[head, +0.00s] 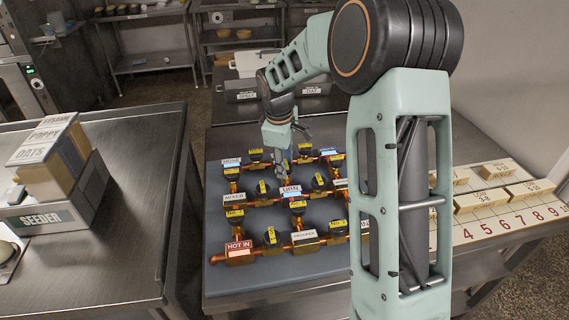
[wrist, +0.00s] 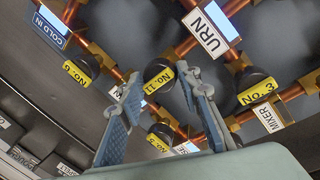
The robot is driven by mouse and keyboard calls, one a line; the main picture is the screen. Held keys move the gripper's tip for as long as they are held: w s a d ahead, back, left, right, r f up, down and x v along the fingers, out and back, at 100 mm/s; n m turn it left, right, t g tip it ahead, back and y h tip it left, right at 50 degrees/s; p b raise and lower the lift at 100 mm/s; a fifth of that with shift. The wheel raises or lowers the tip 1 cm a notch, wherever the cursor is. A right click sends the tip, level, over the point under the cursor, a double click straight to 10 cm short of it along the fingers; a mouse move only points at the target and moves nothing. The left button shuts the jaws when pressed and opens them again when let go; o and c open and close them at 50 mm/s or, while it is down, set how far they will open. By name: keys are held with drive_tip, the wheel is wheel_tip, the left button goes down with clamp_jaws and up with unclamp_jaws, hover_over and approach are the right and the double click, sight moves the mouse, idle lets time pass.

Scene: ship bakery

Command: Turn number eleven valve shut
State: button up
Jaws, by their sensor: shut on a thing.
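The number eleven valve (wrist: 158,76) is a black round knob with a yellow tag, on copper pipe, in the wrist view. My gripper (wrist: 160,84) has one finger on each side of it and is shut on it. In the head view my gripper (head: 284,168) points down into the pipe board, near the back middle, just behind the URN label (head: 291,191). It hides most of the valve there. The URN label also shows in the wrist view (wrist: 207,32).
Other black valves with yellow tags crowd around, such as No. 6 (wrist: 80,74) and No. 3 (wrist: 260,88). The pipe board (head: 290,268) lies on a steel table. Numbered wooden blocks (head: 488,199) sit to the right. A SEEDER box (head: 42,215) stands on the left counter.

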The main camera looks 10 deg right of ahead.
drive_tip(key=m, duration=0.4)
drive_tip(key=shift+a+f+g+h, duration=0.1)
drive_tip(key=shift+a+g+h, duration=0.1)
drive_tip(key=shift+g+h, duration=0.1)
drive_tip(key=m, duration=0.5)
drive_tip(key=shift+g+p, duration=0.3)
drive_tip(key=shift+g, duration=0.1)
drive_tip(key=m+g+p, duration=0.1)
drive_tip(key=m, duration=0.3)
drive_tip(key=shift+w+m+h, duration=0.1)
drive_tip(key=shift+m+h, duration=0.2)
drive_tip(key=shift+w+m+g+p, duration=0.1)
drive_tip(key=shift+m+g+p, duration=0.5)
drive_tip(key=shift+m, duration=1.3)
drive_tip(key=shift+t, duration=0.3)
drive_tip(key=o, duration=1.1)
drive_tip(key=shift+d, duration=0.1)
drive_tip(key=shift+w, duration=0.1)
